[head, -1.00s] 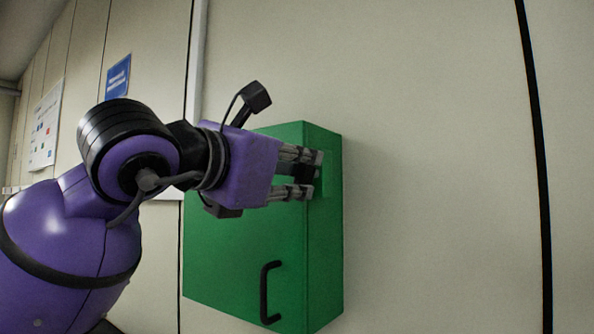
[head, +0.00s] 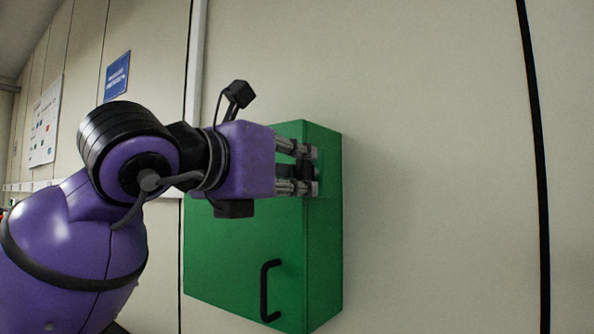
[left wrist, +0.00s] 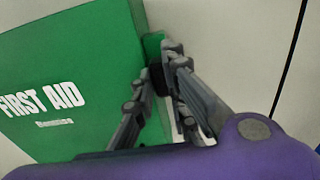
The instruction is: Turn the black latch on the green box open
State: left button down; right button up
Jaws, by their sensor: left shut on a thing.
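The green box (head: 240,255) is mounted on the wall, with a black handle (head: 267,290) low on its front. It also fills the left of the left wrist view (left wrist: 70,70), with white "FIRST AID" lettering. My left gripper (head: 308,170) is at the upper part of the box's right side. It is shut on the black latch (head: 305,169), which shows as a dark piece between the fingers. In the left wrist view the latch (left wrist: 158,78) sits between the fingertips against a green plate. Much of the latch is hidden by the fingers. My right gripper is out of view.
The pale wall (head: 440,170) to the right of the box is bare, with a dark vertical seam. A blue sign (head: 117,77) and a white poster (head: 45,122) hang on the wall at left.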

pick_arm(q)
jog(key=c, duration=1.8)
grip_release()
jog(key=shift+o, duration=0.2)
jog(key=v, duration=1.2)
